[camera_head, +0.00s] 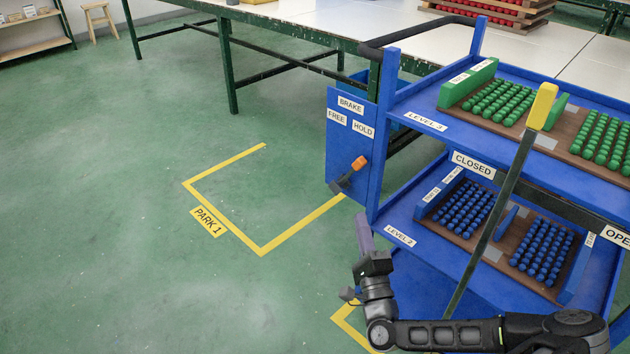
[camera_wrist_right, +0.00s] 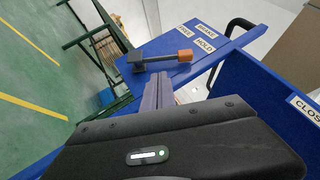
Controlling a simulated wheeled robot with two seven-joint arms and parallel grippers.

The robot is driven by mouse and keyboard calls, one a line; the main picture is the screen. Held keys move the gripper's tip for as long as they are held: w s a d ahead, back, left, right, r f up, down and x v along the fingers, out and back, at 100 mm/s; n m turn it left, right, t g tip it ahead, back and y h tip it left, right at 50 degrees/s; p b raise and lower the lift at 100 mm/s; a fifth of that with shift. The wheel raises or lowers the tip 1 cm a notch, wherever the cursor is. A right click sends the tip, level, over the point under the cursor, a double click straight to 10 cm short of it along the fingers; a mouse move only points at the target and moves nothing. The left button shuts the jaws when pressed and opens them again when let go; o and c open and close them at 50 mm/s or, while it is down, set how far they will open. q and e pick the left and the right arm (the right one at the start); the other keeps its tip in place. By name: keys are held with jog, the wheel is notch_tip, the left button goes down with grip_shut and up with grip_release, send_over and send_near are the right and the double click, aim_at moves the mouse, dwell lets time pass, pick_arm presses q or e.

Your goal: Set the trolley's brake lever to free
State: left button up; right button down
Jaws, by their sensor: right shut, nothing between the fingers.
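The brake lever (camera_head: 348,175) is a dark bar with an orange tip on the blue side panel (camera_head: 346,215) of the trolley. It tilts up and right, its tip toward the HOLD label (camera_head: 363,130); the FREE label (camera_head: 337,117) is to the left. The right wrist view also shows the lever (camera_wrist_right: 158,61), with its orange end pointing toward the labels. My right gripper (camera_head: 363,228) is shut and empty, its purple fingers pointing up, below and slightly right of the lever. In the wrist view its fingers (camera_wrist_right: 158,92) appear close to the lever, but apart. My left gripper is out of view.
A long bar with a yellow handle (camera_head: 543,105) rises in front of the trolley's shelves, which hold trays of green and blue balls. A dark push handle (camera_head: 415,32) tops the trolley. Green floor with the yellow PARK 1 outline (camera_head: 208,221) is clear at left.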

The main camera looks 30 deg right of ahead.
aim_at(351, 173)
jog(key=shift+s+d+r+m+h, duration=0.35)
jog(key=shift+s+r+m+h, duration=0.2)
jog(key=shift+m, duration=0.25)
jog(key=shift+w, duration=0.1)
jog(key=b+x, duration=0.1)
jog(key=x, duration=0.8)
jog(key=shift+w+d+r, duration=0.1)
jog(key=shift+w+r, duration=0.1)
jog(key=shift+w, duration=0.1)
